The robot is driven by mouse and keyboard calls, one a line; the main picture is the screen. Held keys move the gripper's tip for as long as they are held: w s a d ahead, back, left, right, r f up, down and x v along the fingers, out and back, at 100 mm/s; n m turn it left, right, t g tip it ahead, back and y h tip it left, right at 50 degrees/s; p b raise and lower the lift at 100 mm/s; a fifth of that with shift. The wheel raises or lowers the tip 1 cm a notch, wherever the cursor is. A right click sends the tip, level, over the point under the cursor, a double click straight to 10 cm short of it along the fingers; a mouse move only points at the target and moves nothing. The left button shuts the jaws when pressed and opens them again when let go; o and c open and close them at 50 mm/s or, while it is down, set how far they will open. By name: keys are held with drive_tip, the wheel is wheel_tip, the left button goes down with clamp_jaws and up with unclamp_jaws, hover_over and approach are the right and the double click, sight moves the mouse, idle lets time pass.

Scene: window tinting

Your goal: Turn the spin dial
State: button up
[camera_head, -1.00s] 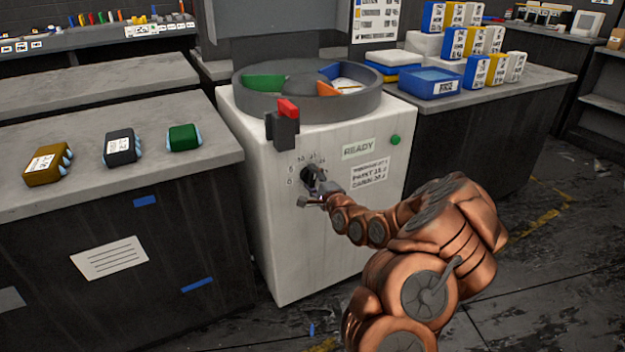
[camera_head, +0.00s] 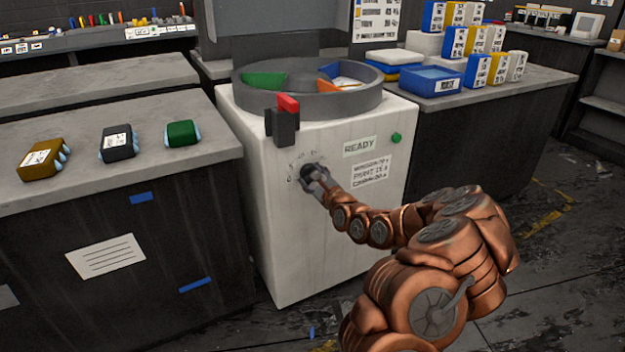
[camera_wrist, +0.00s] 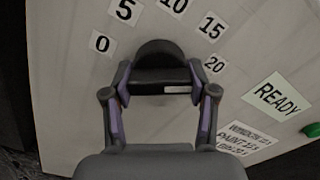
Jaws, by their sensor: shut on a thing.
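The spin dial (camera_head: 308,172) is a dark round knob on the front of the white machine (camera_head: 290,245). In the wrist view the dial (camera_wrist: 160,62) has the marks 0, 5, 10, 15 and 20 around its upper side. A short pale mark shows on its lower right part, near my right finger. My gripper (camera_wrist: 160,85) is shut on the dial, with one finger at each side of it. In the head view my gripper (camera_head: 315,180) covers part of the dial.
A red-topped lever (camera_head: 285,115) sticks out above the dial. A READY label (camera_head: 359,147) and a green button (camera_head: 396,138) are to its right. A round drum with coloured segments (camera_head: 265,82) tops the machine. Counters stand on both sides.

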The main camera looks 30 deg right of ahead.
drive_tip(key=shift+m, duration=0.4)
drive_tip(key=o, duration=1.2)
drive_tip(key=shift+c, duration=0.2)
drive_tip(key=shift+s, duration=0.1)
drive_tip(key=s, duration=0.7)
drive_tip(key=shift+s+a, duration=0.15)
drive_tip(key=shift+a, duration=0.15)
